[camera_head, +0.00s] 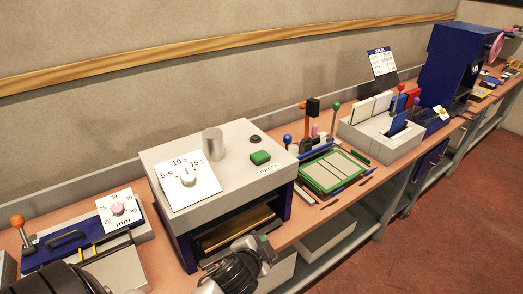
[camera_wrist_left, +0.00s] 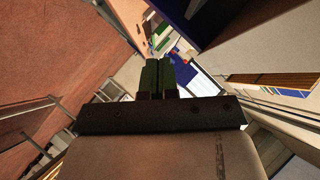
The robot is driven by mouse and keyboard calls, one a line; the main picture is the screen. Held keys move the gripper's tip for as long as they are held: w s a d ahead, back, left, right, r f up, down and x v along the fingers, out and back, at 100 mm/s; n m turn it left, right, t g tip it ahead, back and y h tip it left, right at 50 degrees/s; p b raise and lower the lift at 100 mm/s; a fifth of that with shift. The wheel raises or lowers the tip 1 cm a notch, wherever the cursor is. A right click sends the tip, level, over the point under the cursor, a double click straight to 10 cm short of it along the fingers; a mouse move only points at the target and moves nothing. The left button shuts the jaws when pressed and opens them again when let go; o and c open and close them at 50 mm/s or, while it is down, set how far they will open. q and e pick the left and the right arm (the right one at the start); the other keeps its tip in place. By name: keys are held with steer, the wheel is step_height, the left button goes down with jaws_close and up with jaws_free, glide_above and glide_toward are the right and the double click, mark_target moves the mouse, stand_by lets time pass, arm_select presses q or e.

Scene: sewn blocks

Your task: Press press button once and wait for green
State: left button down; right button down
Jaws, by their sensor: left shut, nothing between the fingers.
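The press (camera_head: 225,150) is a grey-topped, dark-blue machine on the bench in the head view. Its green button (camera_head: 260,157) sits at the right of the top, above a small "PRESS" label. A small dark round piece (camera_head: 254,139) lies behind the button and shows no green. A dial (camera_head: 187,177) marked 5 s, 10 s and 15 s is at the left of the top. My left gripper (camera_head: 264,240) is low in front of the press, apart from the button. Its green fingers are together and empty in the left wrist view (camera_wrist_left: 158,66). My right gripper is not seen.
A metal cylinder (camera_head: 213,143) stands on the press top. A mm dial plate (camera_head: 117,209) is to the left. A green-framed tray (camera_head: 332,171) and a grey holder with upright plates (camera_head: 381,138) are to the right. The red-brown floor (camera_head: 445,205) before the bench is clear.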

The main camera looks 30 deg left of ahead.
arm_select(q)
step_height(320, 180, up, 12)
steer(key=m+t+p, duration=0.1)
steer(key=t, duration=0.2)
steer(key=w+d+r+m+t+h, duration=0.1)
steer(key=w+d+r+m+h, duration=0.2)
steer(key=w+r+m+h, duration=0.75)
steer(key=d+r+m+t+h, duration=0.1)
steer(key=d+r+m+h, duration=0.4)
steer(key=m, duration=1.2)
steer(key=w+a+m+g+y, duration=0.2)
steer(key=a+m+y, duration=0.1)
steer(key=a, duration=0.3)
steer(key=w+a+f+m+g+y, duration=0.1)
steer(key=w+a+m+g+y, duration=0.1)
steer(key=a+m, duration=0.3)
steer(key=w+a+f+m+g+y, duration=0.1)
steer(key=a+m+g+y, duration=0.3)
steer(key=a, duration=0.4)
steer(key=shift+w+y, duration=0.55)
steer(key=shift+w, duration=0.2)
steer(key=shift+f+m, duration=0.15)
steer(key=shift+m, duration=0.1)
